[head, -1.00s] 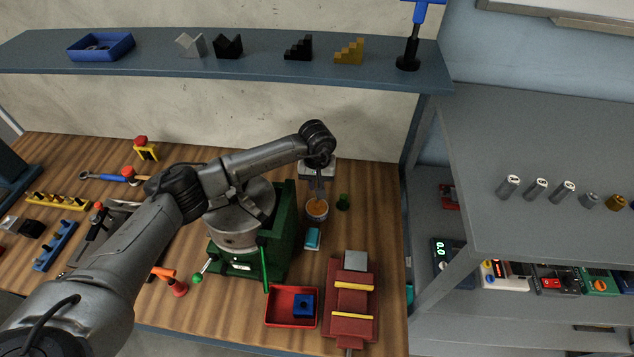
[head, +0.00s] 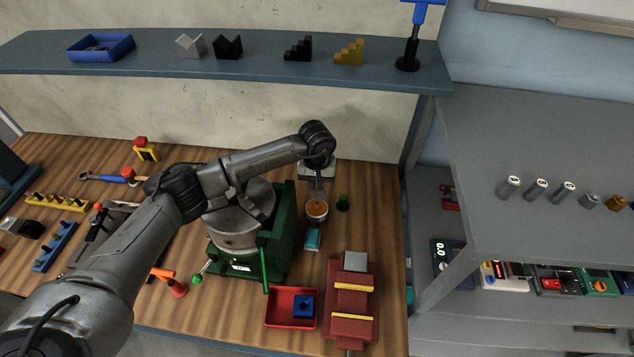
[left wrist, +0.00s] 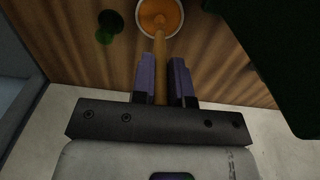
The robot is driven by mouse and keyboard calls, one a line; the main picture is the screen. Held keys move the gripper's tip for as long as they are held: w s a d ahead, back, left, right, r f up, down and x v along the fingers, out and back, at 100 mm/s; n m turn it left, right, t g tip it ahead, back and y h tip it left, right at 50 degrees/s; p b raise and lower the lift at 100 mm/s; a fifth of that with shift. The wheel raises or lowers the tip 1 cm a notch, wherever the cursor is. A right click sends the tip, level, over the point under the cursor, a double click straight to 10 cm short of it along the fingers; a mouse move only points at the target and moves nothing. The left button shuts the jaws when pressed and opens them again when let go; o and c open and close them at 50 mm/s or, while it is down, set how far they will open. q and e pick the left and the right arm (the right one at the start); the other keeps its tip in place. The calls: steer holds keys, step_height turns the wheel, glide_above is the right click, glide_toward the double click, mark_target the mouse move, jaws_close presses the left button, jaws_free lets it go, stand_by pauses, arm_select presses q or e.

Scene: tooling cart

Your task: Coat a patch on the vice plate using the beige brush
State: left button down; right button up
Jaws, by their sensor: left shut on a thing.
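My left gripper (head: 317,192) is above the back right part of the bench, with its fingers pointing down at a small round cup (head: 317,212) of orange material. In the left wrist view the gripper (left wrist: 164,72) is shut on the beige brush (left wrist: 160,62), whose handle runs between the dark purple fingers. The brush's far end reaches into the cup (left wrist: 160,16); its bristles cannot be made out. A red vice (head: 350,300) with yellow strips lies at the front right. A grey block or plate (head: 355,261) is at its back end; I cannot tell whether this is the vice plate.
A large green machine (head: 286,235) stands left of the cup. A green knob-like piece (head: 342,203) is right of the cup and a light-blue block (head: 313,239) in front. A red tray (head: 276,309) holds a blue block. A blue shelf (head: 270,75) spans the back.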

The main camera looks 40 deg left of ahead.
arm_select(q)
steer(key=shift+r+p, duration=0.95)
steer(key=shift+r, duration=1.05)
steer(key=shift+r+p, duration=0.7)
steer(key=shift+r, duration=0.75)
